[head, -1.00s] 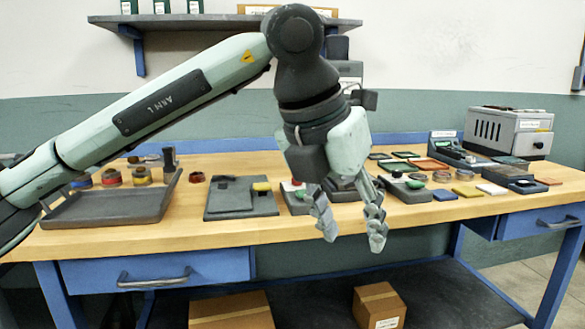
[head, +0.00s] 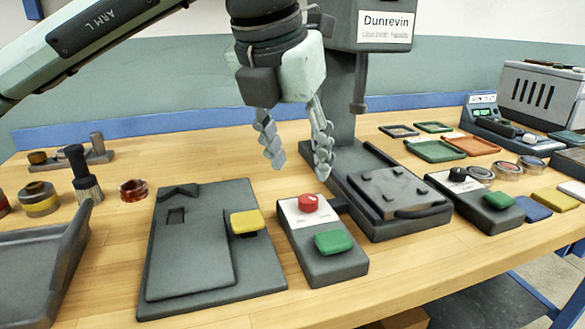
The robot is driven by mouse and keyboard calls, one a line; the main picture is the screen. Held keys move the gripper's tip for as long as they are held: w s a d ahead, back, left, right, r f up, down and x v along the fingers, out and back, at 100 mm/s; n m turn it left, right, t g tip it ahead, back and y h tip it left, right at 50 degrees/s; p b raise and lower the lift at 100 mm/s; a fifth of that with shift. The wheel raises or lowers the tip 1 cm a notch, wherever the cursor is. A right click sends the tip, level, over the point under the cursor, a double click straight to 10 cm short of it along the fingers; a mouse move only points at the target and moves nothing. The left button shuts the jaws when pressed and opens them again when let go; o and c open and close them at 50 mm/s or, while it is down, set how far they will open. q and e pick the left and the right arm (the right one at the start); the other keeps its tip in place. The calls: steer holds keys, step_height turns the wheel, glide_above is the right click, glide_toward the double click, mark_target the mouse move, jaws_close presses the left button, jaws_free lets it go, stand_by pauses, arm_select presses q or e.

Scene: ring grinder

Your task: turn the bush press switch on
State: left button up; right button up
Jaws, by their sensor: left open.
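A grey control box (head: 298,259) with a red round knob (head: 308,203) and a green paddle (head: 333,242) stands on the bench at the press's left front. It appears joined to the press by a short dark link. The press (head: 340,120) is a dark machine with a column, a flat bed and a head plate reading "Dunrevin". The green paddle looks slightly tilted; I cannot tell its switch state. My left gripper (head: 297,165) is open and empty, fingers pointing down, above and behind the red knob and apart from it. My right gripper is not in view.
A grey plate fixture with a yellow paddle (head: 246,222) lies left of the box. A second box with a black knob and green paddle (head: 499,200) stands right of the press. A grey tray (head: 45,262), a brush and jars are at the left. Bare bench lies in front.

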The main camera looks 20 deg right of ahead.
mark_target(308, 197)
arm_select(q)
steer(key=p+x, duration=0.1)
steer(key=x, duration=0.5)
steer(key=shift+d+f, duration=0.1)
steer(key=shift+d, duration=0.05)
steer(key=shift+w+d+f, duration=0.15)
steer(key=shift+w+f, duration=0.1)
steer(key=shift+f, duration=0.35)
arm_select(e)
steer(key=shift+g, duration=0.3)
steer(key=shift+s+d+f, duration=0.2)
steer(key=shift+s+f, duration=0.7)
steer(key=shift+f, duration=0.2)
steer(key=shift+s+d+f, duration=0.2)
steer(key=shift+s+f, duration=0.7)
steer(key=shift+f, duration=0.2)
arm_select(q)
jaws_close()
